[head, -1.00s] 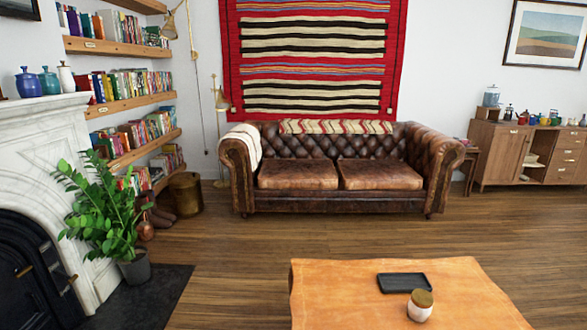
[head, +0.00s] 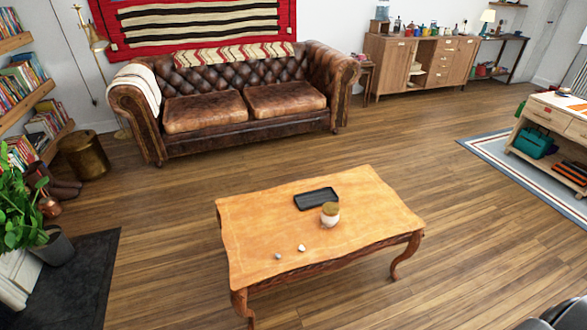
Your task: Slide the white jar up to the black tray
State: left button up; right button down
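The white jar (head: 330,220) stands upright on the orange-brown wooden table and has a wooden-looking lid. The black tray (head: 315,198) lies flat on the same table, just behind the jar and slightly left of it. The jar's lid overlaps the tray's front edge in the picture. The jar's base sits nearer to me, with a small gap to the tray. Neither of my grippers is in view.
The table (head: 255,225) has curved legs and two small pale objects (head: 289,252) near its front left. A brown leather sofa (head: 235,105) stands behind it. A potted plant (head: 55,245) is at the left. Wooden floor (head: 450,215) is clear right of the table.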

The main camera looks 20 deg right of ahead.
aim_at(328, 221)
jog(key=u, duration=0.55)
jog(key=k, duration=0.65)
jog(key=u, duration=0.55)
jog(key=i, duration=1.45)
jog(key=z, duration=1.3)
jog(key=i, duration=0.45)
jog(key=z, duration=0.4)
